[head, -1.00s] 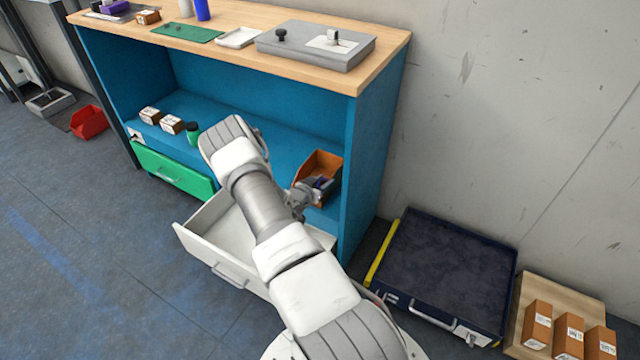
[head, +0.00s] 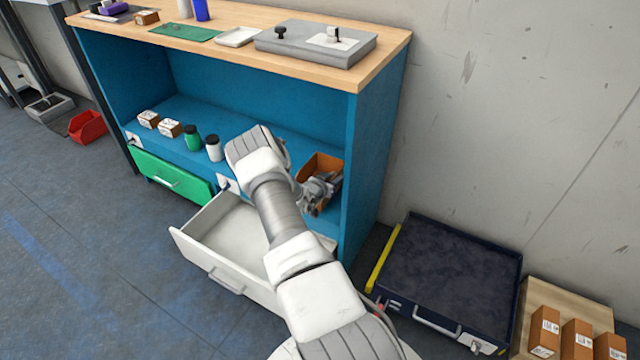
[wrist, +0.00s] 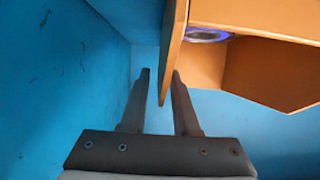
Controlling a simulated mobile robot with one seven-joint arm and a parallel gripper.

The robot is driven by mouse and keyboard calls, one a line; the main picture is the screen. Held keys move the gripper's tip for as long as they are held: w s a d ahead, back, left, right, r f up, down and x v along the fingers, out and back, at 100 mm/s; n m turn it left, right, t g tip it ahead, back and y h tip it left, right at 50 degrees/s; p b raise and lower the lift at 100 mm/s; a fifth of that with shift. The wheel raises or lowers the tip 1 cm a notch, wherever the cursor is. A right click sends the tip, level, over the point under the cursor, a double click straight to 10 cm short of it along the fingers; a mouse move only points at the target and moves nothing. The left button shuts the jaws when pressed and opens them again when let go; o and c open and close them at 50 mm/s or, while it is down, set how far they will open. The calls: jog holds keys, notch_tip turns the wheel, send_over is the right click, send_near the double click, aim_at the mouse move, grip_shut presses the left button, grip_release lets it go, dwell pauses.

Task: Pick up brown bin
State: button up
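The brown bin (head: 319,165) sits on the blue shelf at its right end, close to the right side panel. In the head view my gripper (head: 322,188) is at the bin's front and hides part of it. In the wrist view my gripper (wrist: 162,77) is open, with its two fingers apart. A side wall of the brown bin (wrist: 174,45) reaches between the fingertips. A gap shows between the left finger and the wall; contact at the right finger is unclear. A blue-rimmed round item (wrist: 207,34) is inside the bin.
Below the shelf, a white drawer (head: 205,262) stands open under my arm; a green drawer (head: 172,176) is at left. Small boxes and jars (head: 213,148) stand on the shelf's left. An open dark case (head: 450,270) lies on the floor at right.

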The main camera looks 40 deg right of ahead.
grip_shut()
jog(key=shift+r, duration=0.1)
dwell(1.1)
